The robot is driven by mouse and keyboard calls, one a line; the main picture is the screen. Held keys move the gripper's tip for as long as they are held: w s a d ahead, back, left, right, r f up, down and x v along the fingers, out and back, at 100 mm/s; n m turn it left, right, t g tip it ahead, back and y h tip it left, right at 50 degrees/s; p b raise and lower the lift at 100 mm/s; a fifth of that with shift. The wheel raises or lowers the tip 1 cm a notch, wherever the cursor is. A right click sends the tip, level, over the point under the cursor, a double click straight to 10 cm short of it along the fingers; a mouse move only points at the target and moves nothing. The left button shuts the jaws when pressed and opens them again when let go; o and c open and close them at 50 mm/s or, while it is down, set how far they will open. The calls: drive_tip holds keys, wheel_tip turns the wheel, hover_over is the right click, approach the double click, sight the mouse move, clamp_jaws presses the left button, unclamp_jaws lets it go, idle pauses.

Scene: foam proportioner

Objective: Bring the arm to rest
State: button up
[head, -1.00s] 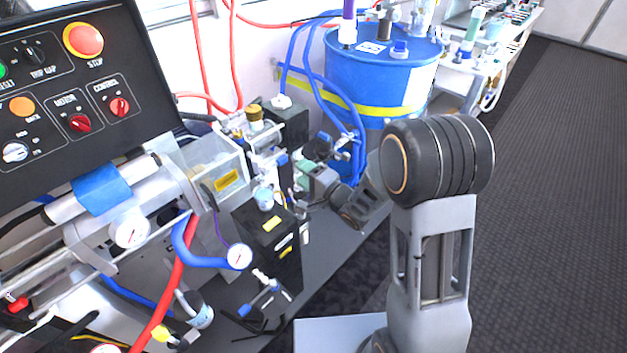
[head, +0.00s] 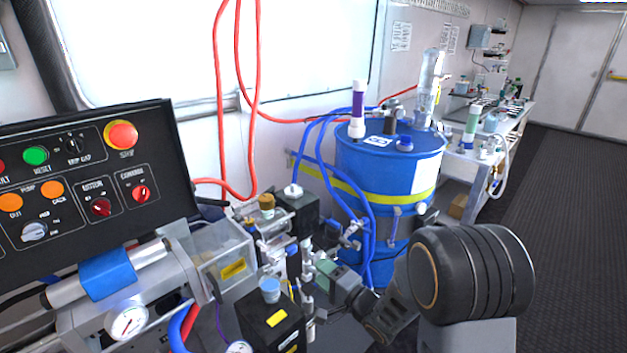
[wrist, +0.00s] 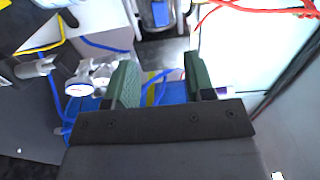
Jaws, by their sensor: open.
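My arm rises at the lower right of the head view, with its thick dark joint in front of the blue drum. My gripper (wrist: 160,85) shows in the wrist view with its two green-padded fingers apart and nothing between them. Blue hoses and part of a blue surface lie beyond the fingers.
A black control panel (head: 85,185) and a clear-covered pump unit (head: 215,258) stand at the left. A bench (head: 505,140) lies beyond. Dark floor (head: 570,200) at the right is clear.

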drive_tip(key=d+f+n+g+h, duration=0.2)
drive_tip(key=d+f+n+h, duration=0.1)
drive_tip(key=f+h, duration=0.3)
drive_tip(key=s+d+n+g+h+p, duration=0.2)
drive_tip(key=s+d+n+g+h, duration=0.3)
drive_tip(key=d, duration=0.4)
drive_tip(key=s+r+g+p, duration=0.1)
drive_tip(key=s+r+p, duration=0.2)
drive_tip(key=s+r, duration=0.3)
drive_tip(key=s+r+n+g+h+p, duration=0.1)
drive_tip(key=s+r, duration=0.5)
drive_tip(key=r, duration=0.7)
drive_tip(key=shift+s+d+r+n+g+p, duration=0.15)
drive_tip(key=shift+r+n+g+p, duration=0.2)
drive_tip(key=shift+p, duration=0.55)
